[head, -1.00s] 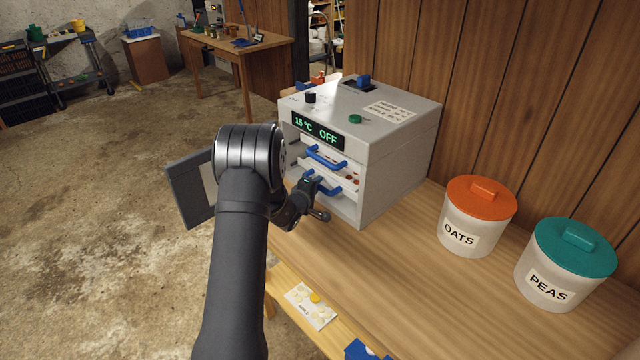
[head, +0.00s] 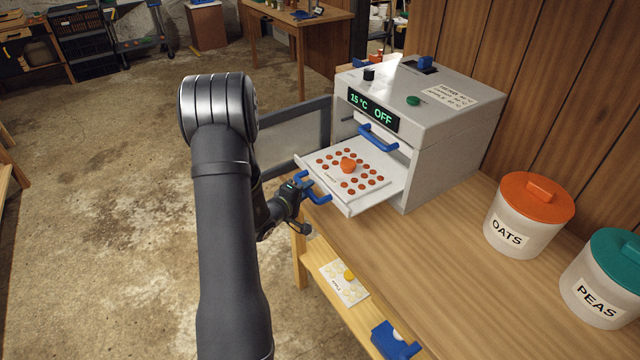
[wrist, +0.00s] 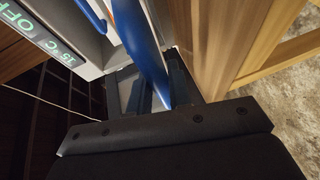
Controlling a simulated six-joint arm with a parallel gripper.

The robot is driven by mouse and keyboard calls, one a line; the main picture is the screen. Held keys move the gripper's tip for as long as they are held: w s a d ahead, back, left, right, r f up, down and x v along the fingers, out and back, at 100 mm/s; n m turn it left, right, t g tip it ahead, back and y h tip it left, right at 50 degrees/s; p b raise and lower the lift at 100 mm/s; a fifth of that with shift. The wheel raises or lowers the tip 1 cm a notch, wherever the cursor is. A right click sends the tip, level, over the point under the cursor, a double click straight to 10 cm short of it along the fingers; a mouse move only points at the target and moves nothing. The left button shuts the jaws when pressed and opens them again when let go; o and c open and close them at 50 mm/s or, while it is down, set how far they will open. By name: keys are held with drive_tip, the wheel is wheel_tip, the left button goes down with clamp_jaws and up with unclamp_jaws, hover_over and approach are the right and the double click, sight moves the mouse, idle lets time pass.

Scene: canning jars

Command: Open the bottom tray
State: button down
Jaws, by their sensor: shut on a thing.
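The grey dryer box (head: 455,135) stands on the wooden bench with a display reading 15 °C OFF. Its bottom tray (head: 392,186) is slid well out of the front. My gripper (head: 300,187) is shut on the bottom tray's blue handle (head: 318,198). In the wrist view the blue handle (wrist: 138,45) runs between the fingers (wrist: 150,95). The upper tray's blue handle (head: 378,138) sits close to the box front, above the bottom tray.
The box's door (head: 297,135) stands open to the left, behind my arm. An OATS jar (head: 520,222) and a PEAS jar (head: 605,285) stand at the right of the bench.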

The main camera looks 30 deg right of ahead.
drive_tip(key=shift+a, duration=0.75)
drive_tip(key=c, duration=1.3)
unclamp_jaws()
drive_tip(key=v, duration=1.7)
drive_tip(key=shift+a+r, duration=0.1)
drive_tip(key=shift+a, duration=0.05)
drive_tip(key=x, duration=1.7)
drive_tip(key=shift+d, duration=0.2)
drive_tip(key=shift+a, duration=0.15)
